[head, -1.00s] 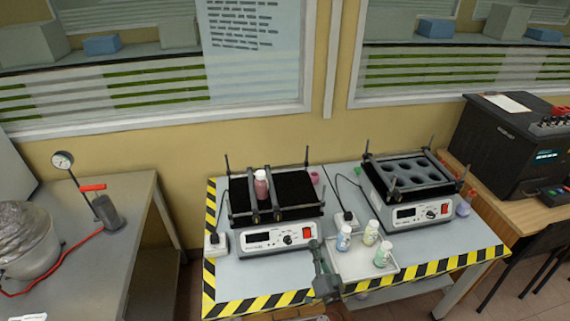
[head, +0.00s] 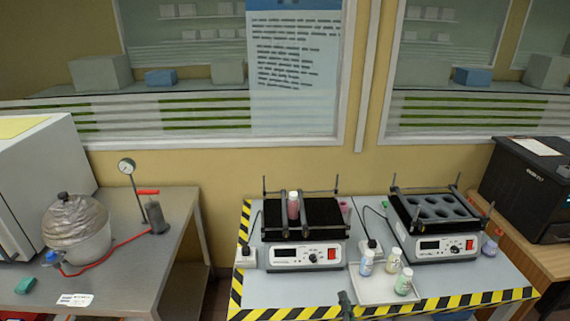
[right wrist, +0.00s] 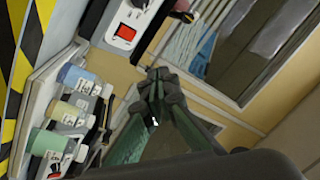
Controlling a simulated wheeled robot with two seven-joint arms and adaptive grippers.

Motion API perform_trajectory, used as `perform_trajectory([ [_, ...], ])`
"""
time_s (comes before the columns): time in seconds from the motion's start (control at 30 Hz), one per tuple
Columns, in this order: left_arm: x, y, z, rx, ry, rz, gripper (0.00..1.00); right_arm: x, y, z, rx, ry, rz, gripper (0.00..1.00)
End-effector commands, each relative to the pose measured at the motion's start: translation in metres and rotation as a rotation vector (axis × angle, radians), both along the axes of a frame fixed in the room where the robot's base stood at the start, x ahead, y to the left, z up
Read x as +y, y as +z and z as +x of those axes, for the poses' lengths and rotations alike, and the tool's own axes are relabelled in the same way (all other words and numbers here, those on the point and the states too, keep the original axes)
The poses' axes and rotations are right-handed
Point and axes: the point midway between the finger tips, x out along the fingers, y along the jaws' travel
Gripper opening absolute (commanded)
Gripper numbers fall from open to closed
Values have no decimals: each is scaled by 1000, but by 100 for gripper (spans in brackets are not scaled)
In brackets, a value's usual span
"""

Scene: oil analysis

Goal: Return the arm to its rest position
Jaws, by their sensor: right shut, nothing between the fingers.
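My right gripper (head: 345,300) shows only in part, at the bottom edge of the head view, in front of the white tray. In the right wrist view the right gripper (right wrist: 155,80) has its fingers together, with nothing between them. The rest of the right arm is out of the head view. My left gripper is in neither view.
The striped table (head: 405,303) bears two shakers, the left one (head: 327,252) with a pink-red bottle (head: 293,205). The white tray (head: 362,293) holds three bottles, also in the right wrist view (right wrist: 62,110). A metal table (head: 135,273) stands left, with a floor gap between.

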Motion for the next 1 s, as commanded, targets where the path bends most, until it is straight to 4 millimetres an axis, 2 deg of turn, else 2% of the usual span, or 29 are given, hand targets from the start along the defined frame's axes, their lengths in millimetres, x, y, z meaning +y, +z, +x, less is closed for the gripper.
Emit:
perform_trajectory([
  [0.07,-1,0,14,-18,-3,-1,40,-2,0,-1,0,-2,-1,0],
  [0.1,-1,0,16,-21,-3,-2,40,-2,-9,-1,16,-1,-9,0],
  [0.37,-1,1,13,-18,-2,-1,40,-9,-56,-10,95,-5,-56,0],
  [0.57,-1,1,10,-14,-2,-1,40,-10,-110,-21,189,5,-110,0],
  [0.67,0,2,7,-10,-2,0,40,-11,-146,-32,250,14,-145,0],
  [0.77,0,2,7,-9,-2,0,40,-13,-190,-48,329,28,-191,0],
  [0.87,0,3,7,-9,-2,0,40,-17,-247,-75,431,47,-249,0],
  [1.0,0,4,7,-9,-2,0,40,-27,-334,-129,598,84,-342,0],
])
